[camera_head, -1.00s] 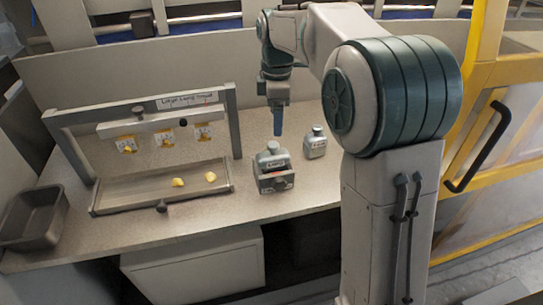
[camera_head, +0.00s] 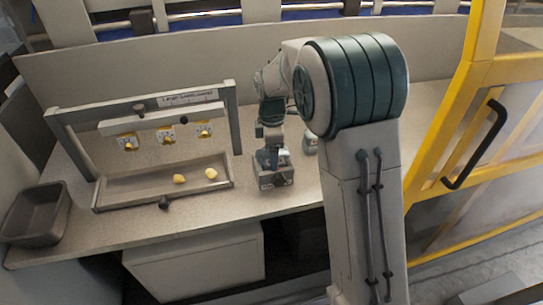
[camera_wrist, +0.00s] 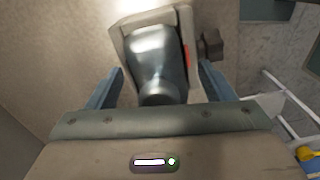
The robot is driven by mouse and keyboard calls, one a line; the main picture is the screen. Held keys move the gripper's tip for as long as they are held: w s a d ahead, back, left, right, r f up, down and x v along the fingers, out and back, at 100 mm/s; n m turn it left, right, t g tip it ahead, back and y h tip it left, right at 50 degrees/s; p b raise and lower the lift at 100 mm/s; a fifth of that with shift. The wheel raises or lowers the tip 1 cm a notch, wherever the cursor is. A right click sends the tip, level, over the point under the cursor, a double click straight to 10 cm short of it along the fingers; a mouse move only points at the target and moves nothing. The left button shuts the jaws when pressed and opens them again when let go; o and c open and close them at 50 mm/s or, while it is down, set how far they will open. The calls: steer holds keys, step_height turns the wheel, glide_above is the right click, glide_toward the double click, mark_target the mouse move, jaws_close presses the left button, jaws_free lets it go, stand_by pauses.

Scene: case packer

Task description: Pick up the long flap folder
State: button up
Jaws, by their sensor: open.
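A grey, bottle-shaped piece with a narrow neck (camera_wrist: 155,55) sits in a squarish holder (camera_wrist: 184,20) with a red mark; whether it is the long flap folder I cannot tell from its label. In the head view the holder (camera_head: 276,181) stands on the bench, with the piece mostly hidden by my gripper (camera_head: 270,158). In the wrist view my gripper (camera_wrist: 160,84) is open, its blue fingers to either side of the neck, with gaps visible. A similar smaller piece (camera_head: 310,143) stands behind to the right, partly hidden by my arm.
A rack (camera_head: 232,120) with a labelled bar and several yellow tags stands left on the bench. Its tray (camera_head: 140,188) holds two yellow pieces. A dark bin (camera_head: 35,215) is at the far left. A yellow-framed guard (camera_head: 450,110) stands at right.

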steer(key=shift+f, duration=0.45)
steer(key=shift+c, duration=0.4)
steer(key=c, duration=1.3)
steer(key=shift+r, duration=0.1)
steer(key=shift+c, duration=0.2)
